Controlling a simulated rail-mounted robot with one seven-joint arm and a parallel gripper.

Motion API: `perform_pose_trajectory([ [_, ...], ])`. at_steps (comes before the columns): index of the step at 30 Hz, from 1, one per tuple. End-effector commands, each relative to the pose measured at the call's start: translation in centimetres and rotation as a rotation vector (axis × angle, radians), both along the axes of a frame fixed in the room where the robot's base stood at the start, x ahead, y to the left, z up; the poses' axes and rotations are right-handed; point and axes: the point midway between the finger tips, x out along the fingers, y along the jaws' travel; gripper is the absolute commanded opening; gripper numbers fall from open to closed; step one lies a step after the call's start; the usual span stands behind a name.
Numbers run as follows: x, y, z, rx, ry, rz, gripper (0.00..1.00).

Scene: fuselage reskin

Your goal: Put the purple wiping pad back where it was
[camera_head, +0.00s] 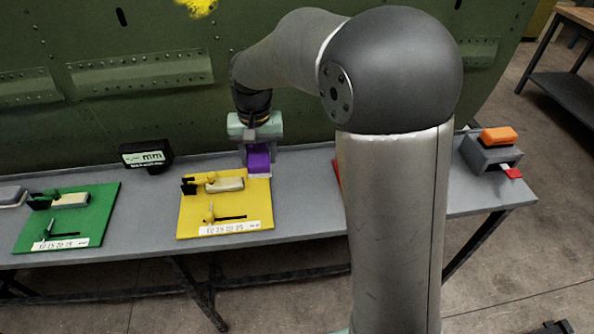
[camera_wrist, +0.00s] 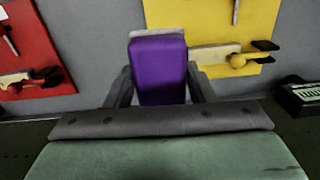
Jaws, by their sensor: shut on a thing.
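The purple wiping pad (camera_head: 259,158) is in my gripper (camera_head: 258,163), at the back edge of the grey bench behind the yellow board. In the wrist view the purple pad (camera_wrist: 158,70) sits between the two grey fingers of my gripper (camera_wrist: 160,88), which is shut on it. A pale grey strip shows along the pad's far edge. I cannot tell whether the pad touches the bench. No empty place for the pad can be made out.
A yellow board (camera_head: 226,205) with tools lies in front of the gripper. A red board (camera_wrist: 36,52) is partly hidden by my arm. A grey holder with an orange block (camera_head: 497,136) stands at right. The green fuselage (camera_head: 60,120) rises behind.

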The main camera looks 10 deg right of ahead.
Motion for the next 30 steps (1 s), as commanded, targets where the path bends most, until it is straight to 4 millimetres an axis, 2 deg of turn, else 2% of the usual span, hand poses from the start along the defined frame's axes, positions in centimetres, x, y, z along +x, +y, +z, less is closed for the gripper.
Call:
perform_pose_trajectory([
  [3,0.0,-1.1,0.3,-0.021,0.005,0.026,0.28],
  [8,1.8,-4.0,-1.1,-0.022,0.008,0.025,0.28],
  [14,4.6,-8.1,-3.3,-0.021,0.007,0.023,0.28],
  [18,5.8,-9.8,-6.2,-0.019,0.007,0.026,0.28],
  [21,6.4,-10.6,-7.5,-0.02,0.005,0.028,0.28],
  [30,7.3,-11.9,-9.4,-0.02,0.004,0.028,0.28],
])
